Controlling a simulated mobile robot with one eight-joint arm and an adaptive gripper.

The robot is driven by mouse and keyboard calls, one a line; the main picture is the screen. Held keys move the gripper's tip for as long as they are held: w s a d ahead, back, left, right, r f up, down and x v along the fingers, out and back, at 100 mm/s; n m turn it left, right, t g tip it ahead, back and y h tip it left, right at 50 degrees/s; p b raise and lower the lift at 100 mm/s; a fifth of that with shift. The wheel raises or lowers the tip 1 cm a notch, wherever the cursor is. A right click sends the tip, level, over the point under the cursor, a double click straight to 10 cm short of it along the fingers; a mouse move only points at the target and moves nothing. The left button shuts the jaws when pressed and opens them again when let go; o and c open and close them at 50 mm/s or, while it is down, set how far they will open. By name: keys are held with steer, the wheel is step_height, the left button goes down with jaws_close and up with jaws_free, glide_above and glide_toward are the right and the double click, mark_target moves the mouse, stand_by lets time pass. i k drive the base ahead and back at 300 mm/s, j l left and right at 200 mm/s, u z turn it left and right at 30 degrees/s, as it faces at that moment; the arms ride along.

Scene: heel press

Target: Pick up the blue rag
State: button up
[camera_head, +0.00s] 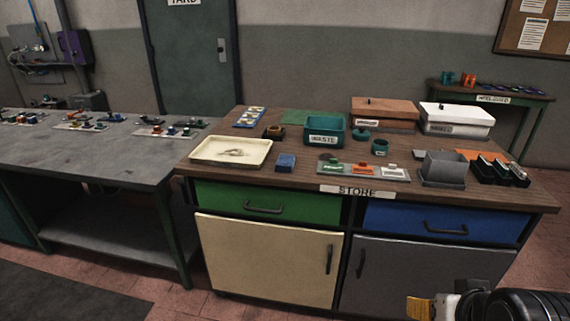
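A small folded blue piece (286,162), which looks like the blue rag, lies on the wooden top of the store cabinet. It is just right of a cream tray (206,159) and left of a grey plate with coloured labels (351,171). My gripper (420,306) shows only in part at the bottom right edge, in front of the cabinet and well below its top. It is far from the blue piece. Only a tan tip and dark and white parts show, so its opening cannot be judged.
A teal waste bin (324,132) stands behind the blue piece. Lidded boxes (457,120) are at the back. A grey workbench (90,160) adjoins on the left.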

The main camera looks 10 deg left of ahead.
mark_target(285, 163)
steer(key=i+j, duration=0.35)
steer(key=i, duration=0.2)
steer(key=i+j, duration=0.35)
steer(key=i, duration=0.15)
steer(key=i+j, duration=0.35)
steer(key=i, duration=0.2)
steer(key=j+u, duration=0.05)
